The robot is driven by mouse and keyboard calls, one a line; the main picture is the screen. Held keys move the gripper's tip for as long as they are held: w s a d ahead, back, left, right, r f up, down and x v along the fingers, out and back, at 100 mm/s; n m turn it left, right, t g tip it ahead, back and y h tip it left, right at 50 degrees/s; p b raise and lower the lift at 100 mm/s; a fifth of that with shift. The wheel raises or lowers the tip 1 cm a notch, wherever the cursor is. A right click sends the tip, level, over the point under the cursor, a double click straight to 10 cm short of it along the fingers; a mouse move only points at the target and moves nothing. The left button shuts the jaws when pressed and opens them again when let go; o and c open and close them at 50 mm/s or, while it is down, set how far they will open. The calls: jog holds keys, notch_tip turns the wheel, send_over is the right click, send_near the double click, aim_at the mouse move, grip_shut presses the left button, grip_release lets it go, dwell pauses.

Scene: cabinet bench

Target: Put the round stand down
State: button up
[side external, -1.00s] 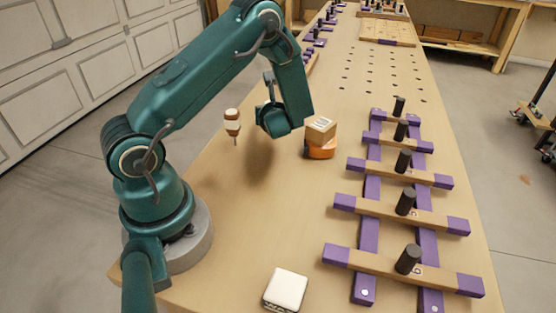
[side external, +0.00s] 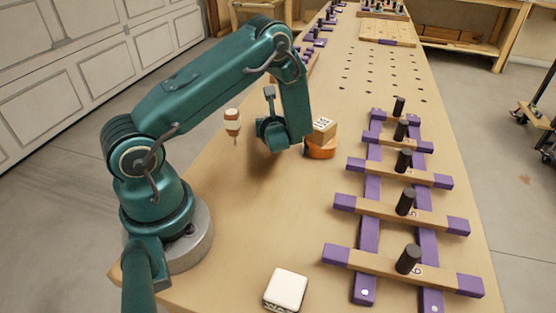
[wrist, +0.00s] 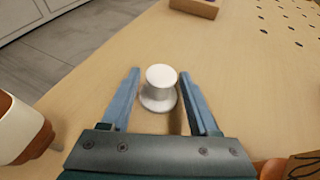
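The round stand (wrist: 160,78) shows in the wrist view as a pale, spool-like piece with a round top and a wider base. It is upright and lies between the two fingers of my gripper (wrist: 160,72). The fingers are apart, with a thin gap visible on each side of the stand. In the side view my gripper (side external: 272,132) hangs low over the bench, left of the orange piece. The stand is hidden from that side, and I cannot tell clearly whether its base touches the bench.
A wooden block (side external: 322,129) sits on an orange round piece (side external: 320,151) close right of my gripper. A brown-and-white piece with a thin tip (side external: 233,123) is close left. A purple-and-wood rack with black pegs (side external: 400,215) fills the right. A white box (side external: 286,289) lies in front.

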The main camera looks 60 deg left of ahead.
jog(key=shift+r, duration=0.1)
jog(key=shift+d+r, duration=0.2)
jog(key=shift+d, duration=0.1)
jog(key=v, duration=1)
jog(key=shift+s+d, duration=0.1)
jog(key=shift+d, duration=0.05)
jog(key=shift+s+d+r, duration=0.25)
jog(key=shift+d, duration=0.1)
jog(key=s+d+r+n+g+h, duration=0.3)
jog(key=s+r+n+g+h, duration=0.15)
jog(key=s+n, duration=0.6)
jog(key=d+r+n+t+h, duration=0.2)
jog(key=d+r+n+h, duration=0.1)
jog(key=d+n, duration=0.3)
jog(key=d+r+n+t+h, duration=0.3)
jog(key=d+n+h, duration=0.2)
jog(key=d+n, duration=0.1)
jog(key=shift+s+d+r, duration=0.25)
jog(key=shift+d+r, duration=0.1)
jog(key=shift+d, duration=0.45)
